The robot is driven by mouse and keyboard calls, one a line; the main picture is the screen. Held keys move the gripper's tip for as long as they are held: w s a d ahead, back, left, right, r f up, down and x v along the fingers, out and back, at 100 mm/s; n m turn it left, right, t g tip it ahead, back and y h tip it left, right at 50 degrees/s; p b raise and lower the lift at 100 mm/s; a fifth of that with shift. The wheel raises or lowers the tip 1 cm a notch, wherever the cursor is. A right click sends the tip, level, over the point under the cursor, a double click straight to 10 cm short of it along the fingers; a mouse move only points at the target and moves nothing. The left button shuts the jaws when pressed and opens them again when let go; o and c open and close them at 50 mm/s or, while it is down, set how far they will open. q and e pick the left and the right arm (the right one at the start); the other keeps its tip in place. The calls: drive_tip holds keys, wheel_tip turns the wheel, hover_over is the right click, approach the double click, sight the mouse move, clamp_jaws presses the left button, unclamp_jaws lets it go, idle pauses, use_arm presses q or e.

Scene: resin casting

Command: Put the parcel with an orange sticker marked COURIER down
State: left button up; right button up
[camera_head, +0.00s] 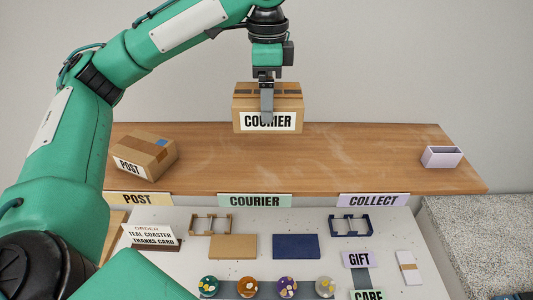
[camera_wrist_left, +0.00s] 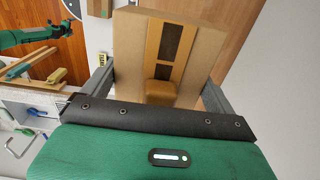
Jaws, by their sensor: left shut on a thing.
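A brown cardboard parcel (camera_head: 267,101) has dark tape on top and a pale label reading COURIER on its front. My left gripper (camera_head: 267,105) is shut on it from above, and the parcel hangs upright over the back of the wooden shelf (camera_head: 300,160). In the left wrist view the parcel (camera_wrist_left: 205,50) sits between the two grey fingers (camera_wrist_left: 158,90); its label is hidden there. A mint COURIER sign (camera_head: 254,201) is on the shelf's front edge, below the parcel in the picture. My right gripper is not seen.
A parcel marked POST (camera_head: 145,155) stands at the shelf's left, above a yellow POST sign (camera_head: 138,199). A lilac open box (camera_head: 441,157) stands at the right, near the COLLECT sign (camera_head: 373,200). The middle of the shelf is clear. Coasters and cards lie on the white worktop (camera_head: 180,265).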

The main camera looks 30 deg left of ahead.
use_arm(q)
drive_tip(key=f+p, duration=0.1)
drive_tip(key=f, duration=0.6)
drive_tip(key=f+p, duration=0.2)
drive_tip(key=f, duration=0.5)
drive_tip(key=shift+w+f+p, duration=0.2)
drive_tip(key=shift+f+p, duration=0.05)
drive_tip(key=shift+p, duration=0.05)
drive_tip(key=shift+f, duration=0.45)
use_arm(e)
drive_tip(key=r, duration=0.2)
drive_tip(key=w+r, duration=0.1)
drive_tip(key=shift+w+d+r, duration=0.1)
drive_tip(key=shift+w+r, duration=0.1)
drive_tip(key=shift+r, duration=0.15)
use_arm(q)
drive_tip(key=o, duration=0.9)
drive_tip(key=shift+f, duration=0.1)
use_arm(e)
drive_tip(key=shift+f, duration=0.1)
